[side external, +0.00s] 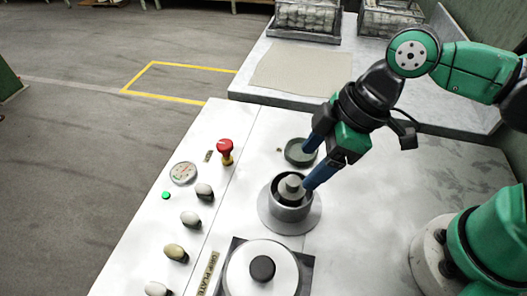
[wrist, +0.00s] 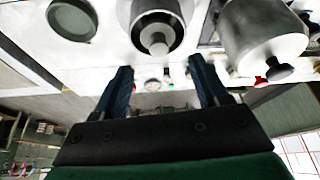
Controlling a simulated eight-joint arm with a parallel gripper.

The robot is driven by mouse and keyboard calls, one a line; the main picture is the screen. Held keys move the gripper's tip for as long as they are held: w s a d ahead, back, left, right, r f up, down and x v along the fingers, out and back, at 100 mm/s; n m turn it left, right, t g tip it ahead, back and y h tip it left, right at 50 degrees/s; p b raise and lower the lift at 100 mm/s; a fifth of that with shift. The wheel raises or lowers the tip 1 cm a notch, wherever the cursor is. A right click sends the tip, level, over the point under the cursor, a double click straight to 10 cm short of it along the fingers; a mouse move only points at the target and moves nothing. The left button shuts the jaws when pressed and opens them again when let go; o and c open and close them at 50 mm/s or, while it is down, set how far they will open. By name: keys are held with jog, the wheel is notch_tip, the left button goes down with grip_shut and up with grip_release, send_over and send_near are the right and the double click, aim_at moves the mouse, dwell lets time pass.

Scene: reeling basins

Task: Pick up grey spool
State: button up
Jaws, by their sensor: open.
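A grey, spool-like piece with a knobbed top (side external: 291,186) stands upright inside a round metal cup (side external: 290,212) on the white worktop; I take it to be the grey spool. In the wrist view the piece (wrist: 157,40) sits in the cup's dark opening, near the top centre. My gripper (side external: 308,168) has blue fingers, spread apart and empty. One fingertip is close to the cup's right rim in the side view; I cannot tell if it touches. In the wrist view the piece lies beyond the fingertips (wrist: 160,66), roughly centred between them. The spool's lower part is hidden in the cup.
A shallow dark green dish (side external: 297,156) is just behind the cup, by the other finger. A large lidded pot (side external: 240,277) stands in front. A red button (side external: 226,147), gauge (side external: 183,172) and several knobs line the left side. Wire baskets (side external: 305,20) stand at the back.

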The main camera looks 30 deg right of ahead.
aim_at(294, 181)
jog(key=shift+x, duration=2.65)
grip_shut()
